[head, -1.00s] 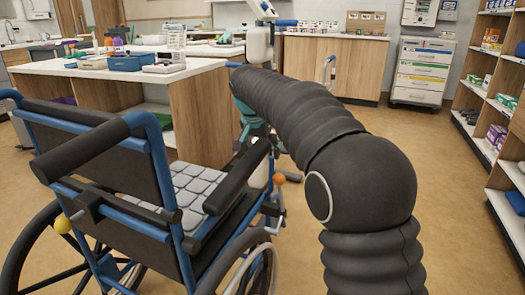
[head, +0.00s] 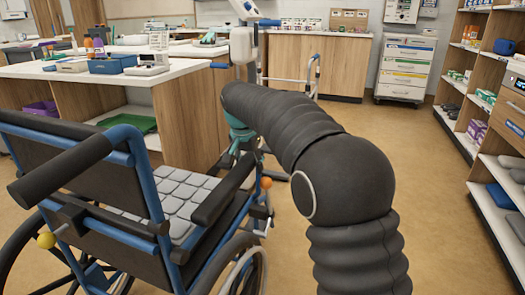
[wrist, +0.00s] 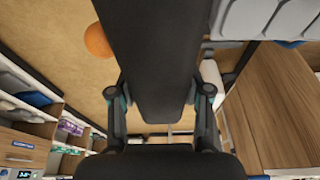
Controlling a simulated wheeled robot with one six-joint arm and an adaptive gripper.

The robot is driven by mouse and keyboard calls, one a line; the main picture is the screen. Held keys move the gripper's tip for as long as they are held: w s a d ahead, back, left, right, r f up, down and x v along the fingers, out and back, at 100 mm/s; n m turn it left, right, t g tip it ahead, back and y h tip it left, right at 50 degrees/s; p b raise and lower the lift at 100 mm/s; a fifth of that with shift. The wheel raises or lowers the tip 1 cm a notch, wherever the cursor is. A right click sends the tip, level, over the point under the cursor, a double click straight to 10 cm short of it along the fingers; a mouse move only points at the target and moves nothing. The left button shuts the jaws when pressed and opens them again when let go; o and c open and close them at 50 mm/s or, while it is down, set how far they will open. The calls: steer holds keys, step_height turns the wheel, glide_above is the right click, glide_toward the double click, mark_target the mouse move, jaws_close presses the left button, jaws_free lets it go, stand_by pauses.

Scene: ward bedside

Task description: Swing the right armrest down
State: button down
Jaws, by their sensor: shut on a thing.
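The blue-framed wheelchair (head: 150,175) stands at the left in the head view, seen from behind and its right. Its right armrest (head: 222,192) is a dark padded bar along the near side of the grey seat, its front end a little higher than its rear in the picture. My gripper (wrist: 160,100) is shut on this armrest, with one finger on each side of the dark pad (wrist: 155,50). In the head view my arm hides most of the gripper, near the armrest's front end. An orange ball (head: 266,183) sits on the frame below; it also shows in the wrist view (wrist: 98,40).
A wood-sided counter (head: 182,115) stands just beyond the chair. A walking frame (head: 312,75) and a drawer cart (head: 402,68) are at the back. Shelves (head: 485,115) line the right side. The floor between the chair and the shelves is open.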

steer(key=shift+f, duration=0.3)
steer(key=shift+c, duration=2.4)
jaws_free()
steer(key=shift+f, duration=0.1)
steer(key=v, duration=1.2)
